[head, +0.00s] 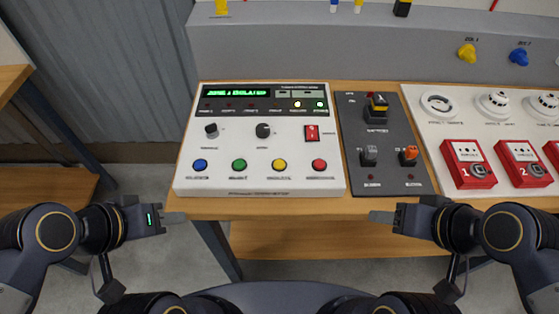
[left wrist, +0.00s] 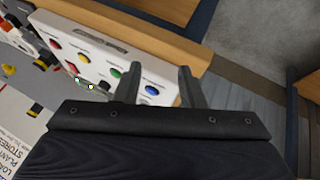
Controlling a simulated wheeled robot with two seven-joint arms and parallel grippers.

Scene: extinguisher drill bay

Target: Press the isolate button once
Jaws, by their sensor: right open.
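The white control panel (head: 255,185) lies on the table with a row of blue (head: 200,165), green (head: 239,165), yellow (head: 279,165) and red (head: 319,165) round buttons. The small labels under them are too blurred to tell which reads isolate. A green-lit display (head: 237,92) has blurred text, perhaps about a zone being isolated. My left gripper (head: 176,217) is in front of the panel's left corner, apart from it. In the left wrist view its fingers (left wrist: 158,67) are spread and empty, with the blue button (left wrist: 152,90) seen between them. My right gripper (head: 379,217) is open and empty near the front edge.
The panel also has two dark knobs (head: 263,130) and a red rocker switch (head: 312,133). To the right are a dark switch plate (head: 387,180) and red call boxes (head: 468,163). The table's front edge (head: 280,206) runs just before the panel.

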